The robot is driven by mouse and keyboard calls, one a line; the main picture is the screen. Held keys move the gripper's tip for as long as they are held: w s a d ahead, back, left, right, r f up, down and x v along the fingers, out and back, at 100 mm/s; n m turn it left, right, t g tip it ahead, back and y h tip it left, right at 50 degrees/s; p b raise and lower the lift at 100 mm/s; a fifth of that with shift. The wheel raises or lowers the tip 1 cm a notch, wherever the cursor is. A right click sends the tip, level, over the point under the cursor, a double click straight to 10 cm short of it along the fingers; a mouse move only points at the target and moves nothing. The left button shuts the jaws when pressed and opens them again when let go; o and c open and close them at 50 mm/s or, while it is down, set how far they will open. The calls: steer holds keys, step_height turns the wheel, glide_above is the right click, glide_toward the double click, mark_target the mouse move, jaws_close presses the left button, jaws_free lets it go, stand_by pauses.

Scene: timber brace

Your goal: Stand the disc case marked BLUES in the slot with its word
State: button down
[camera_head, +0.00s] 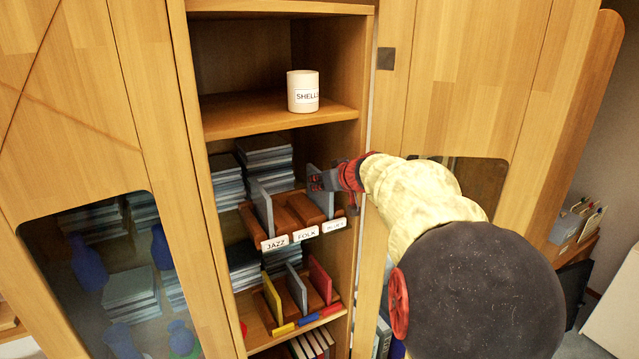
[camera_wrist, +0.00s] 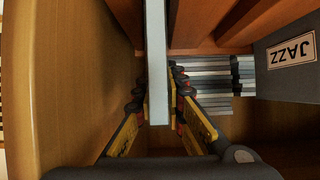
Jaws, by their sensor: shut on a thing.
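My gripper (camera_head: 322,182) is shut on a thin grey disc case (camera_head: 311,175) at the right end of the rack. The wrist view shows this case edge-on (camera_wrist: 156,50) between my two fingers (camera_wrist: 158,95); its word is hidden. The wooden rack (camera_head: 283,217) has front labels JAZZ, FOLK and BLUES (camera_head: 334,225), left to right. The held case is upright above or in the BLUES slot; I cannot tell whether its lower edge is seated. A grey case marked JAZZ (camera_wrist: 284,65) stands in the JAZZ slot. The FOLK slot looks empty.
A cabinet side wall (camera_wrist: 75,80) is close beside my gripper. Stacks of cases (camera_head: 268,160) lie behind the rack. A white cup (camera_head: 303,92) stands on the shelf above. A lower rack with coloured dividers (camera_head: 298,290) is below.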

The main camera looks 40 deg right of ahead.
steer(key=c, duration=1.8)
jaws_free()
steer(key=shift+o, duration=0.2)
steer(key=v, duration=1.2)
